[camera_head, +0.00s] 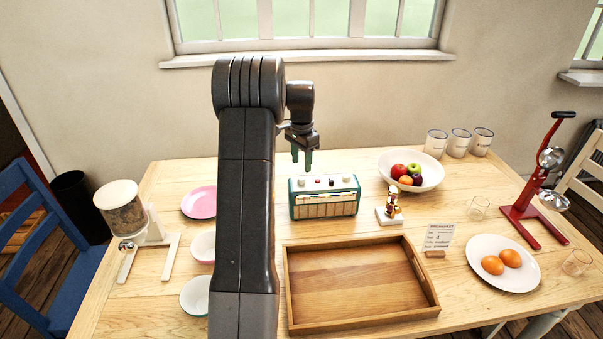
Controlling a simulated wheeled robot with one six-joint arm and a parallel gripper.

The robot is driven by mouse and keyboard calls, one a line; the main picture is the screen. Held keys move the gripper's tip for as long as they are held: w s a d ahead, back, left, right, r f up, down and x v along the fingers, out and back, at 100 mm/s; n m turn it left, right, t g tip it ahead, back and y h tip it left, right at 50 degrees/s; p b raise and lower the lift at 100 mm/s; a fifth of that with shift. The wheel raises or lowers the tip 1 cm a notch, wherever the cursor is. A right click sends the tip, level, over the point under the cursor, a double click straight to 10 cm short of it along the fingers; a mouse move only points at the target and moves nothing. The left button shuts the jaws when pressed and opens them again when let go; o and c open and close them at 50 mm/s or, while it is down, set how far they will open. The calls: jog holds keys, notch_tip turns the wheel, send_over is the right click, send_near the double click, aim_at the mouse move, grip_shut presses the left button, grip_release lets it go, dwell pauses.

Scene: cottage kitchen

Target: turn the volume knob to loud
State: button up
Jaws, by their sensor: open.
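A teal radio (325,197) with a cream top and a striped front stands near the back of the wooden table. Several small knobs sit on its top: a pale one at the left, a red one (318,181) near the middle and others to the right. I cannot tell which is the volume knob or how it is set. My gripper (302,164) points down with its jaws open and empty. It appears above the left part of the radio's top, apart from it.
An empty wooden tray (290,290) lies in front of the radio. A small figurine (392,205) and a white fruit bowl (429,178) stand to the right. A pink plate (198,203) is at the left. A red juicer (533,212) and a plate with two oranges (478,248) are farther right.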

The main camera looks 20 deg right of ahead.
aim_at(302, 178)
notch_tip(302, 178, up, 8)
jog(key=shift+f, duration=0.1)
dwell(0.4)
notch_tip(302, 178, down, 14)
jog(key=shift+r+p, duration=0.2)
jog(key=shift+p, duration=0.15)
dwell(0.4)
